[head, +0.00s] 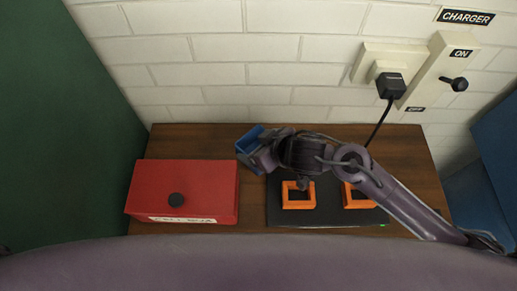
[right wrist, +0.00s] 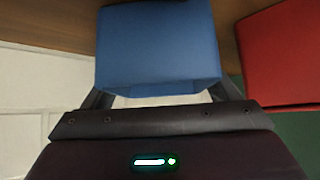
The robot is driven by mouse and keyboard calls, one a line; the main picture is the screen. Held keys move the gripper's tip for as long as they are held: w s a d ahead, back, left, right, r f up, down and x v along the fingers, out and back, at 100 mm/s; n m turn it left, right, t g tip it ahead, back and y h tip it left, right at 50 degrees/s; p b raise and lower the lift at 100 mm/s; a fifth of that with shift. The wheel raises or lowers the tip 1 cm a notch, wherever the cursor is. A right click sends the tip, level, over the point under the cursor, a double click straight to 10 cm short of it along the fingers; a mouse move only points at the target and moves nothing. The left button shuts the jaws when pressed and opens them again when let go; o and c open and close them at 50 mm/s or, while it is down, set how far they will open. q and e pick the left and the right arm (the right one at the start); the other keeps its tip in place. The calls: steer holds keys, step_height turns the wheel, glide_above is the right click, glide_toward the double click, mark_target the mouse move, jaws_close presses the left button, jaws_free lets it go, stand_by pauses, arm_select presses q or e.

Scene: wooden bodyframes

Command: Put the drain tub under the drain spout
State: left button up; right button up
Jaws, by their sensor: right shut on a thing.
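A small blue tub (head: 248,138), seemingly the drain tub, is at the back of the wooden bench, right of the red box. My right gripper (head: 257,154) is shut on it. The right wrist view shows the blue tub (right wrist: 158,45) large between the two fingers. It hides much of what lies beyond it. I cannot tell whether the tub touches the bench. No drain spout can be made out in either view. My left gripper is not in view.
A red box (head: 205,180) with a black knob stands on the bench's left side. A black charging pad (head: 315,216) with two orange frames (head: 298,203) lies under my right arm. A plug (head: 390,86) and a switch lever (head: 458,84) are on the brick wall.

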steer(key=c, duration=0.7)
steer(key=shift+w+r, duration=0.15)
steer(key=c, duration=0.3)
steer(key=shift+r, duration=0.1)
